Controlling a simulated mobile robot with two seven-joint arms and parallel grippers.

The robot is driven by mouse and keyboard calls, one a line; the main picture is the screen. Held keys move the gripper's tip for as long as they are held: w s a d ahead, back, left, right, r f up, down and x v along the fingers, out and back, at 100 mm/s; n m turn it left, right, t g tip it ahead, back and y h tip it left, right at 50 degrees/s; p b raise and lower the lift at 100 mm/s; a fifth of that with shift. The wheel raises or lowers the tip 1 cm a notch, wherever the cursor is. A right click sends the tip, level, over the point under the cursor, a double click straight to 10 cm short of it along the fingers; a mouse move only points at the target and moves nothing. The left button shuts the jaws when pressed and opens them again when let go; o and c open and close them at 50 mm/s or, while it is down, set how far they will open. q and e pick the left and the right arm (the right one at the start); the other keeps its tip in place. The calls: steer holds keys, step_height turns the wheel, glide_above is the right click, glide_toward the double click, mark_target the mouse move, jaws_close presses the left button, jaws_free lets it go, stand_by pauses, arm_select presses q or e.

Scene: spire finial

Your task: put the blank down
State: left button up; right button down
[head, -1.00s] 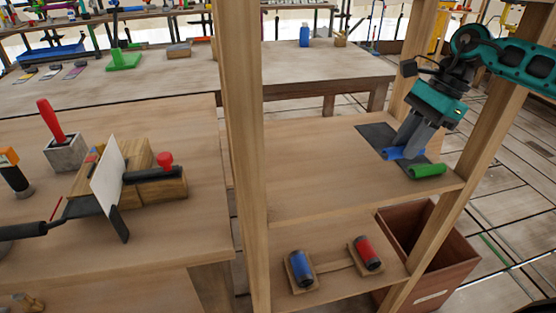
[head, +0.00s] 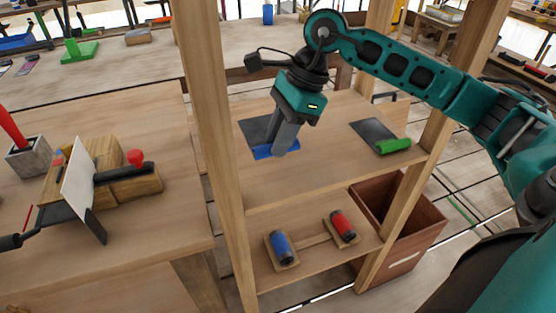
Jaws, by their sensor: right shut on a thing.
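My right gripper (head: 277,152), its arm reaching in from the right, points down over the upper wooden shelf (head: 330,165). It is shut on the blue bar at the near edge of a dark flat piece, which I take to be the blank (head: 256,130). The blank lies flat at shelf level, left of centre. I cannot tell whether it touches the shelf. The fingers hide part of it. A similar dark piece with a green bar (head: 393,146) lies at the shelf's right, clear of the blank. My left gripper is not in view.
Wooden posts frame the shelf, one (head: 208,150) close left of the gripper. The lower shelf holds a blue cylinder (head: 280,246) and a red one (head: 343,226). A brown bin (head: 405,265) stands at right. The left bench carries a white panel (head: 78,180) and a wooden block.

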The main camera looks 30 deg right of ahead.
step_height(320, 180, down, 3)
step_height(320, 180, down, 4)
steer(key=shift+w+a, duration=0.1)
steer(key=shift+a, duration=0.05)
steer(key=shift+f+b, duration=0.1)
steer(key=shift+b, duration=0.2)
steer(key=c, duration=0.9)
jaws_free()
steer(key=shift+r, duration=0.2)
steer(key=v, duration=0.7)
steer(key=shift+r+p, duration=0.15)
steer(key=shift+p, duration=0.15)
